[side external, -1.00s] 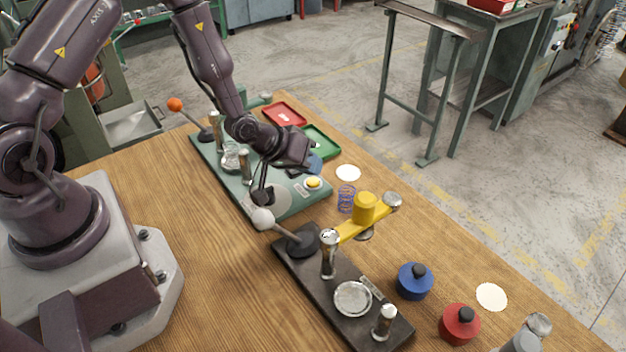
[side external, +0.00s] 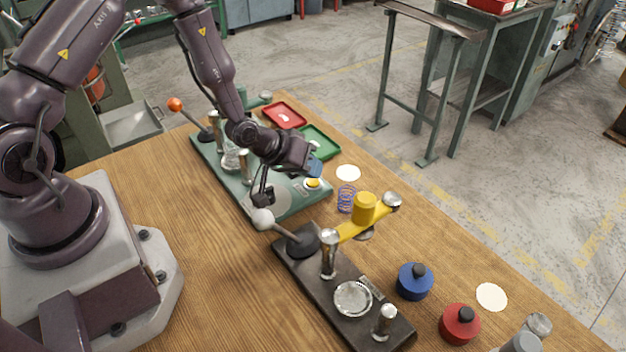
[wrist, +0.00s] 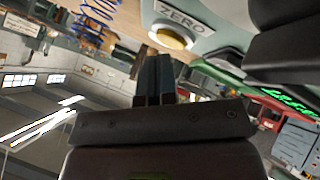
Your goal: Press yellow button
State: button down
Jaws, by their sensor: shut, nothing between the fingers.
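The yellow button (side external: 313,183) is a small round cap in a pale ring on the green plate (side external: 285,209). In the wrist view the yellow button (wrist: 172,37) shows at the top, beside a label reading ZERO. My gripper (side external: 263,197) is shut and empty. In the side view it is to the left of the button, above the plate and apart from the button as far as I can tell. In the wrist view my gripper's fingertips (wrist: 158,62) lie together just below the button in the picture; the exact gap is unclear.
A purple spring (side external: 346,199) stands right of the button near a yellow weight (side external: 363,208). A white-knobbed lever (side external: 263,219) is close in front of my gripper. A red tray (side external: 284,115) and a green tray (side external: 320,142) lie behind. Bare wood is at the left.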

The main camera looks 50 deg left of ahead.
aim_at(311, 180)
jog(key=shift+f, duration=0.4)
dwell(0.5)
jog(key=shift+r, duration=0.8)
jog(key=shift+r, duration=2.55)
